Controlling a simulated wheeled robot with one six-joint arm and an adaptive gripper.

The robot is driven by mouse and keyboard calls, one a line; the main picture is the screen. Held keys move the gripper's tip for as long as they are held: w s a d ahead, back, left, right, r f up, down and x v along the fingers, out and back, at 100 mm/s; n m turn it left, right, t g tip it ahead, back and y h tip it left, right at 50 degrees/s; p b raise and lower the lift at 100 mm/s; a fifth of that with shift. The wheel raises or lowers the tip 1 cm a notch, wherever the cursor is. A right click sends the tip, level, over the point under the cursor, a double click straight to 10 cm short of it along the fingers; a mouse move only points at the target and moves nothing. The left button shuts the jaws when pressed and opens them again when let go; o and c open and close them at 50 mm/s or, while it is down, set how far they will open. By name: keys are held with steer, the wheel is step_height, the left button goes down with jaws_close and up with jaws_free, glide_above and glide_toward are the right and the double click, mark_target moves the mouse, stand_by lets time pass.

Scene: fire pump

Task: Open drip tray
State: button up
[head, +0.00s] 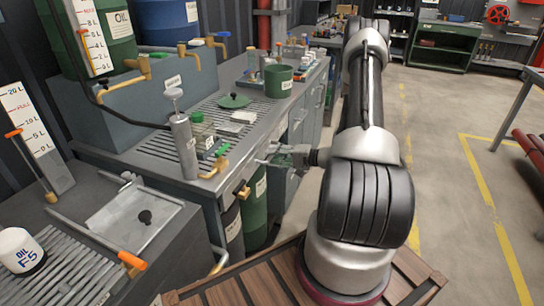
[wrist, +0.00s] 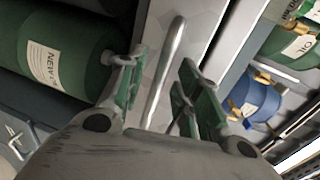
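My gripper (head: 270,156) is at the front side of the grey bench, just right of a brass tap in the head view. In the wrist view my gripper (wrist: 158,92) is open, its two green-padded fingers spread apart. A long bare metal handle bar (wrist: 168,65) on a pale grey panel (wrist: 188,40) shows between the fingers, with visible gaps on both sides. I cannot tell whether the handle belongs to the drip tray. A slatted metal grate (head: 160,149) lies in the bench top; no separate drip tray is clearly seen pulled out.
A green drum (head: 253,205) stands under the bench; a green labelled container (wrist: 60,45) is close to the left finger. A blue container (wrist: 252,100) lies to the right. A bottle (head: 198,130) and a cylinder (head: 183,145) stand on the bench.

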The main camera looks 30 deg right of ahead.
steer(key=shift+w+a+f, duration=0.15)
steer(key=shift+w+a, duration=0.3)
steer(key=shift+w, duration=0.1)
jaws_close()
steer(key=shift+s, duration=0.1)
steer(key=f+v, duration=0.3)
steer(key=v, duration=1.1)
steer(key=s+f+v, duration=0.1)
steer(key=f+v, duration=0.2)
steer(key=v, duration=1)
steer(key=shift+s+d, duration=0.35)
steer(key=shift+d, duration=0.25)
jaws_free()
steer(key=shift+r, duration=0.1)
